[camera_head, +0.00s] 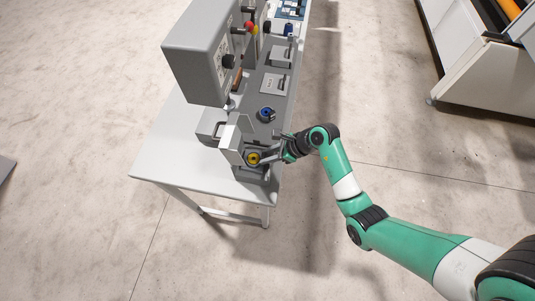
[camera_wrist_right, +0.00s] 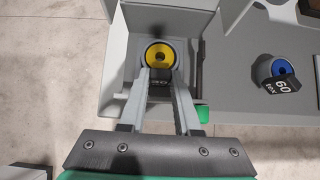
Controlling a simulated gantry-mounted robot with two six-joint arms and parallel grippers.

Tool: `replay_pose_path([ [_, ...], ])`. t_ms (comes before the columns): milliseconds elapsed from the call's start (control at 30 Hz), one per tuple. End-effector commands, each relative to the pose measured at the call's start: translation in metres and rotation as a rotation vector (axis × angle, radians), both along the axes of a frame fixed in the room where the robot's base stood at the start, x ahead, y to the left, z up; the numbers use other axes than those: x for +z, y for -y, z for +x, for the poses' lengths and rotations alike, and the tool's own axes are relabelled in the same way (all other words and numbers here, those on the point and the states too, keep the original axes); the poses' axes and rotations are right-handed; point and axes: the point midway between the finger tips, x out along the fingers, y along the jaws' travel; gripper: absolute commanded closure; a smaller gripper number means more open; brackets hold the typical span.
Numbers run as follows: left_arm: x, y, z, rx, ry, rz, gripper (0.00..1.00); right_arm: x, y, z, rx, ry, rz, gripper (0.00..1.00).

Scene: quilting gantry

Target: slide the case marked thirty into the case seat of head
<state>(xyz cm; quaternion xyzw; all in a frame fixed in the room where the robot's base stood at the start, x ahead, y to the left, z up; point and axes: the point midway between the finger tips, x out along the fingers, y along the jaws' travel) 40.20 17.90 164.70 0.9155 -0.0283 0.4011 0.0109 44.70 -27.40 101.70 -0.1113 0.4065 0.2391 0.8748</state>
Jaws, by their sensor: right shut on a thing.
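The case with a yellow bobbin (camera_head: 253,158) is at the near end of the grey machine bed. In the right wrist view the yellow case (camera_wrist_right: 160,56) has a dark tab with a small pale number that looks like 30, partly hidden by the fingers. My right gripper (camera_head: 268,157) is shut on this tab; its two fingers also show in the wrist view (camera_wrist_right: 159,80). The case is in front of a grey, walled recess of the head (camera_wrist_right: 140,85). I cannot tell whether it touches or sits in the seat. My left gripper is not in view.
A blue case marked 60 tex (camera_wrist_right: 286,82) stands to the right on the bed; it also shows in the head view (camera_head: 266,115). A grey control box (camera_head: 205,55) rises over the white table (camera_head: 160,160).

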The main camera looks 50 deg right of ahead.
Motion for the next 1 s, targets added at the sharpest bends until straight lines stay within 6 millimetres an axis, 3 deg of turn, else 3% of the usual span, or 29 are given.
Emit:
replay_pose_path([
  [167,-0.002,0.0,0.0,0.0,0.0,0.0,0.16,-0.005,0.0,0.0,-0.001,0.0,0.001,1.0],
  [200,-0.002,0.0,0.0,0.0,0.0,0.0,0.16,-0.004,0.0,0.0,-0.001,0.001,0.0,0.62],
  [367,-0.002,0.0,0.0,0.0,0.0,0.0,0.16,-0.004,0.0,0.0,-0.001,0.0,-0.001,0.34],
  [733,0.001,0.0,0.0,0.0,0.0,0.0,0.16,0.002,0.003,-0.003,-0.001,0.0,0.0,0.34],
  [1000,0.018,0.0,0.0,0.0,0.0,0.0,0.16,0.047,0.021,-0.034,-0.005,0.004,-0.002,0.34],
])
